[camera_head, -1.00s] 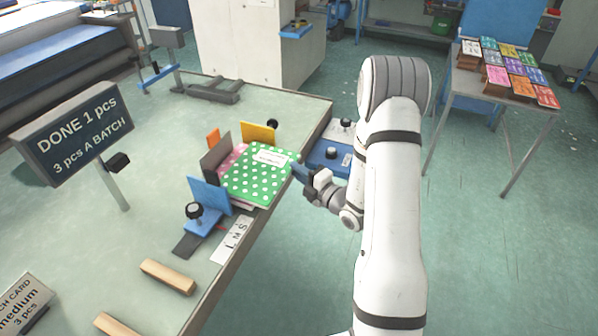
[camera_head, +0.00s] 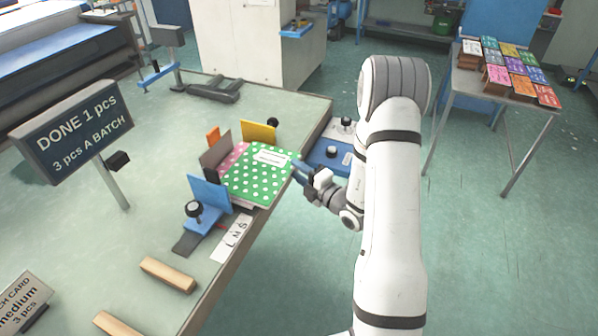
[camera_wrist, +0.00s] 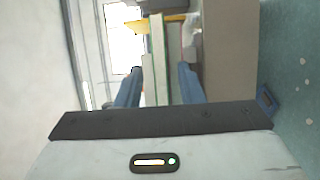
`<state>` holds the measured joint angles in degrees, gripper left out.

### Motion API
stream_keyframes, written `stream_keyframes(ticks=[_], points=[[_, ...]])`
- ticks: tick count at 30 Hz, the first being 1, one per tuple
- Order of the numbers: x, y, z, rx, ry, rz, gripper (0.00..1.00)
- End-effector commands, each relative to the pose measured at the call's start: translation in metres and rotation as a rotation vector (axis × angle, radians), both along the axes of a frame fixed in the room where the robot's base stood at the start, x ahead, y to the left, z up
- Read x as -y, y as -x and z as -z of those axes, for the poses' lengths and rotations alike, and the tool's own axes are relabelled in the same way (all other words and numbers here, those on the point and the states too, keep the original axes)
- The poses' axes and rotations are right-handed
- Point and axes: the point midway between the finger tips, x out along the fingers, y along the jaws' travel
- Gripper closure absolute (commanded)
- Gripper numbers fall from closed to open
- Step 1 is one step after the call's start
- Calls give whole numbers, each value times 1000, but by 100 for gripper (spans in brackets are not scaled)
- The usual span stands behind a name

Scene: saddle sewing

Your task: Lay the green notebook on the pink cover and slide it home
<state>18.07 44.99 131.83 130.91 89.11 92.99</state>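The green notebook (camera_head: 258,180) with white dots and a white label lies flat, or nearly flat, in the fixture on the bench. Part of the pink cover (camera_head: 233,154) shows beside its far left edge; the rest is hidden beneath it. My gripper (camera_head: 298,168) is at the notebook's right edge, over the bench edge. In the wrist view, the gripper's blue fingers (camera_wrist: 161,88) stand apart on either side of the notebook's edge (camera_wrist: 160,60). A gap shows on the left finger's side; contact at the right finger is unclear.
A blue stop (camera_head: 209,194), a grey-brown plate (camera_head: 216,151) and a yellow stop (camera_head: 258,132) stand around the notebook. A blue clamp base with black knobs (camera_head: 330,152) is behind my gripper. Wooden bars (camera_head: 168,275) lie at the front of the bench.

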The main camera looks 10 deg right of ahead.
Motion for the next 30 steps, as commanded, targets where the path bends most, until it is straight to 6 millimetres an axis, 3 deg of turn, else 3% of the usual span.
stream_keyframes(ticks=[17, 30], points=[[0, 0, 4, -2, 1, 0, 60], [16, 12, 4, -2, 0, 1, 60]])
